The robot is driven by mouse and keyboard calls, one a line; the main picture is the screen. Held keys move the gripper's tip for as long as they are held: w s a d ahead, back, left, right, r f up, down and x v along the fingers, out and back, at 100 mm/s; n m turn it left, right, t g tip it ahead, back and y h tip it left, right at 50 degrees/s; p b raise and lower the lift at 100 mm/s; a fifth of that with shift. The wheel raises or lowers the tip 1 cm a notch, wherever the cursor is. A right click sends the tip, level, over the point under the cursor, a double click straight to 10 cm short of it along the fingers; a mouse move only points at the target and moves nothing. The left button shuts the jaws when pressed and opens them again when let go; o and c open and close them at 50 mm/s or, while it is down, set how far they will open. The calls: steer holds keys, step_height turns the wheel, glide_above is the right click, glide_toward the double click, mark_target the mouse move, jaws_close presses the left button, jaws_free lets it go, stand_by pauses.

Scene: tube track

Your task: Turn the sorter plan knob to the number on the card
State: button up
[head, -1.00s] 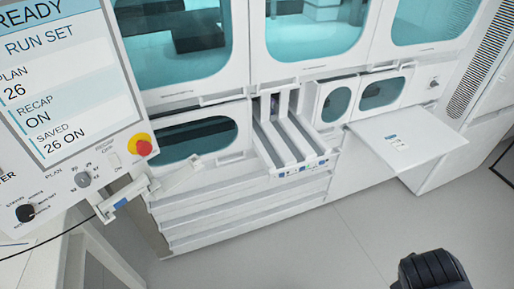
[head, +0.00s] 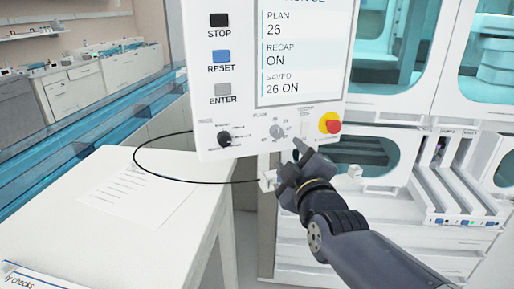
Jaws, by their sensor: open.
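The grey plan knob (head: 277,132) sits low on the white control panel, with small numbers around it too fine to read. The screen (head: 305,50) above it reads PLAN 26, RECAP ON and SAVED 26 ON. My gripper (head: 291,155) is open, just below and right of the knob in the picture; I cannot tell whether it touches the panel. A white sheet (head: 140,195) with printed lines lies on the table at left, its text unreadable. Another sheet (head: 35,280) at the bottom left shows "ry checks". I cannot tell which is the card.
A black knob (head: 225,139) is left of the plan knob, and a red emergency button (head: 330,123) on yellow is right of it. STOP, RESET and ENTER buttons line the panel's left. A black cable (head: 150,174) loops over the table (head: 95,240).

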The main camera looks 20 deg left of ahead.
mark_target(278, 134)
steer(key=p+x, duration=0.1)
steer(key=x, duration=0.9)
steer(key=shift+w, duration=0.25)
steer(key=shift+c, duration=0.2)
steer(key=c, duration=0.9)
